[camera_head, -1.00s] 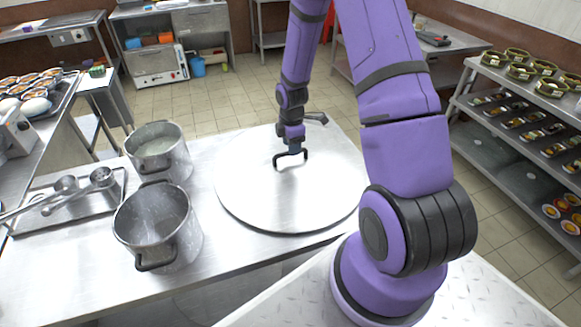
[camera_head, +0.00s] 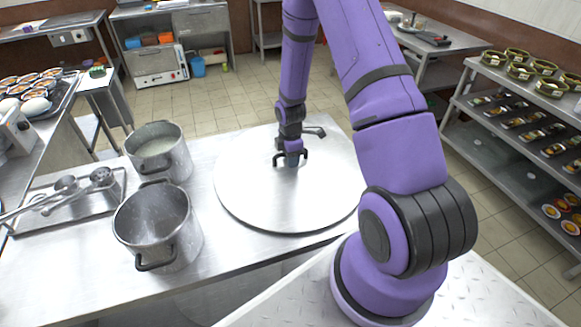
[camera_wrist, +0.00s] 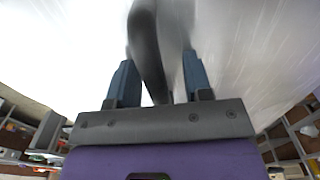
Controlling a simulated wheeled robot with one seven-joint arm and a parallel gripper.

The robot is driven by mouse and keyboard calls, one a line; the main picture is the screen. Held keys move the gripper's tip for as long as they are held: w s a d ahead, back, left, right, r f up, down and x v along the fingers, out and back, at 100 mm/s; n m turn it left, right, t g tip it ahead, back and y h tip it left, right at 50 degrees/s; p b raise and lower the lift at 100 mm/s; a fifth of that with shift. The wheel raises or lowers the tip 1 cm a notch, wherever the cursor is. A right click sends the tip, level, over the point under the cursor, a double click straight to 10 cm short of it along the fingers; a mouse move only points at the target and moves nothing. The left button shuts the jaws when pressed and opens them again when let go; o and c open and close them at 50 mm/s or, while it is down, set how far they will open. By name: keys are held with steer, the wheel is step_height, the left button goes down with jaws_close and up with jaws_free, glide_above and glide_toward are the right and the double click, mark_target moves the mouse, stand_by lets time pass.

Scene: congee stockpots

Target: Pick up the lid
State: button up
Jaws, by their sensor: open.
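The lid (camera_head: 285,205) is a large round silver metal disc lying flat on the steel counter in the head view. A dark handle (camera_wrist: 148,50) rises between the two blue fingers in the wrist view. My gripper (camera_head: 291,161) is over the middle of the lid, at its handle. Its jaws are open, with one finger on each side of the handle and gaps showing beside it. The lid's surface fills much of the wrist view (camera_wrist: 60,50). The arm hides a little of the lid's far side.
Two metal pots stand left of the lid, one nearer (camera_head: 160,225) and one farther back with pale contents (camera_head: 158,150). A tray (camera_head: 75,215) with ladles lies farther left. A shelf with dishes (camera_head: 520,110) stands at the right.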

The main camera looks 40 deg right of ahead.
jaws_close()
